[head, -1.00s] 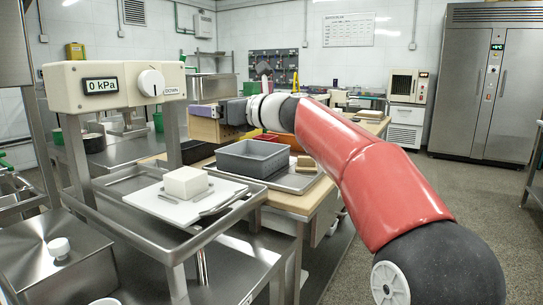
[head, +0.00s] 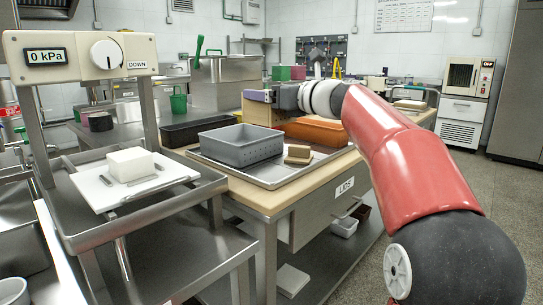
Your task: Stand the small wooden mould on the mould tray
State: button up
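The small wooden mould (head: 262,112), a light tan box shape, is at the end of my gripper (head: 272,97), above the back of the wooden-topped bench. My gripper appears shut on it, pointing left; the fingertips are small and partly hidden. The mould tray (head: 268,178) seems to be the shallow metal tray at the front of the bench, below and nearer than the gripper. It bears a grey perforated mould (head: 240,146) on its left and a small brown block (head: 299,152) on its right.
At left, a press with a gauge (head: 80,54) holds a white block (head: 131,163) on a white board. Some bare tray surface shows in front of the grey mould and brown block.

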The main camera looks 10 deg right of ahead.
notch_tip(320, 180, down, 13)
jog(key=b, duration=0.4)
jog(key=shift+f, duration=0.15)
jog(key=o, duration=0.9)
jog(key=shift+c, duration=0.2)
jog(key=shift+s+d, duration=0.15)
jog(key=v, duration=1.1)
jog(key=shift+s+d, duration=0.15)
jog(key=shift+s, duration=0.1)
